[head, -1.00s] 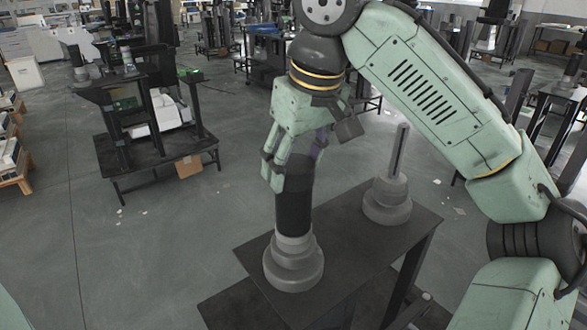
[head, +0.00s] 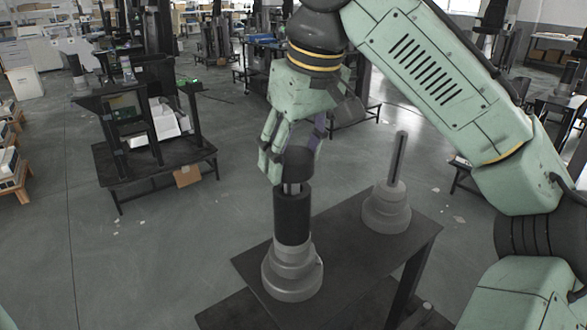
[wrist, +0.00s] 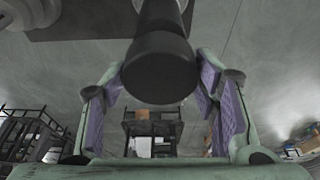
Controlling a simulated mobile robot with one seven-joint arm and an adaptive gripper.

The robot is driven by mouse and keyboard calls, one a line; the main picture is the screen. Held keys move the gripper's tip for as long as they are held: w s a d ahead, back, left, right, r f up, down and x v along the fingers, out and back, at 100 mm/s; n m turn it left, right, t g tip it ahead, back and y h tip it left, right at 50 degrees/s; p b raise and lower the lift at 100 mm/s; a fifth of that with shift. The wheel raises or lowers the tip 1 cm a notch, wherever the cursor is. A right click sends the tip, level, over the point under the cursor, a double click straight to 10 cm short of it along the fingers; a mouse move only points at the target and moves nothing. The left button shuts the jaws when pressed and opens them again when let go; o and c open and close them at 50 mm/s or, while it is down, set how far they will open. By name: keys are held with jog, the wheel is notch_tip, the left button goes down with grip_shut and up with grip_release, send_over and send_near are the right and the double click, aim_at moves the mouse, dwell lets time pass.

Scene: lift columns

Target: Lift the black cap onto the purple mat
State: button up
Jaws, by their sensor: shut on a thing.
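The black cap (head: 299,161) sits between the fingers of my gripper (head: 295,168), above a black cylinder (head: 292,218). A short metallic shaft shows between cap and cylinder. The cylinder stands upright on a grey stepped base (head: 292,275). In the wrist view, the dark round cap (wrist: 160,72) lies between the purple inner pads of my gripper (wrist: 165,95), which is shut on it; the exact contact is hard to see. No purple mat shows in either view.
The base stands on a dark table (head: 345,240). A second grey stepped column (head: 386,208) with a slotted upright stands to the right on it, near my arm. Another dark bench (head: 155,165) with equipment is at the left. Open floor lies between.

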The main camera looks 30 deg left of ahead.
jog(key=s+d+r+b, duration=0.2)
jog(key=s+d+b, duration=0.1)
jog(key=s+d, duration=0.7)
jog(key=shift+s+d+r, duration=0.2)
jog(key=shift+d+r, duration=0.05)
jog(key=shift+d, duration=0.85)
jog(key=shift+r+p, duration=0.5)
jog(key=shift+p, duration=0.05)
jog(key=shift+r+p, duration=1.35)
jog(key=shift+r, duration=1.05)
